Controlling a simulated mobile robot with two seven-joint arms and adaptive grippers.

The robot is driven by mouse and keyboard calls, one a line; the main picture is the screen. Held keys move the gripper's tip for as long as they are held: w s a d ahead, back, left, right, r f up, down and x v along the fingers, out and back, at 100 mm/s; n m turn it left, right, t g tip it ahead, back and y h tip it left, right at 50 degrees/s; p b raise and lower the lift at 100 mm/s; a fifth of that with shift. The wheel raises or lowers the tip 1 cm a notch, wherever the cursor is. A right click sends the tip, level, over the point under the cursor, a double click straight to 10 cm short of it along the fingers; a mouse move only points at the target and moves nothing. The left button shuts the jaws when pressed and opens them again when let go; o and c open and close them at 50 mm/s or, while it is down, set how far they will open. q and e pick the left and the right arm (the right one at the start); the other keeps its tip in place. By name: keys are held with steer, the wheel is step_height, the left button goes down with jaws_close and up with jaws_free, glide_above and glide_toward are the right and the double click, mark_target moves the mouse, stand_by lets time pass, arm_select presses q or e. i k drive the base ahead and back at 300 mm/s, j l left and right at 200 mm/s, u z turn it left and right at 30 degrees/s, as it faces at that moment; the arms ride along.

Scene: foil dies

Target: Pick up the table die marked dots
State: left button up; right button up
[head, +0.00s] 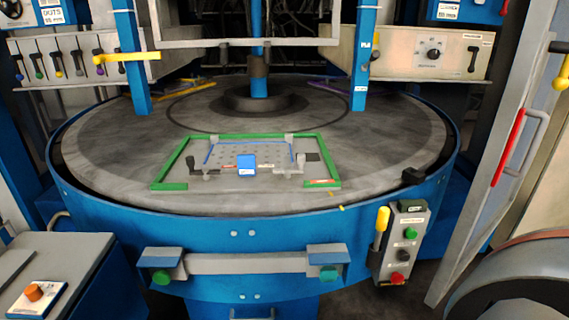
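A green open frame (180,186) lies on the round grey table. Inside it is a grey plate with small dark holes (225,154) and blue edging. A small blue block (246,163) with a light mark, too small to read, sits at the plate's near edge. I cannot tell whether the plate or the block is the table die. A blue box at the top left edge carries a label that reads DOTS (54,15). Neither of my grippers shows in the head view.
The round table (390,140) has a blue rim and a central blue post (259,50). Two blue uprights (131,60) stand at its back. A control box (403,245) with coloured buttons hangs at the front right. Bare table surrounds the green frame.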

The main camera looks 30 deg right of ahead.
mark_target(244, 158)
steer(key=i+z, duration=0.1)
steer(key=z, duration=0.4)
steer(key=i+z, duration=0.1)
steer(key=z, duration=0.35)
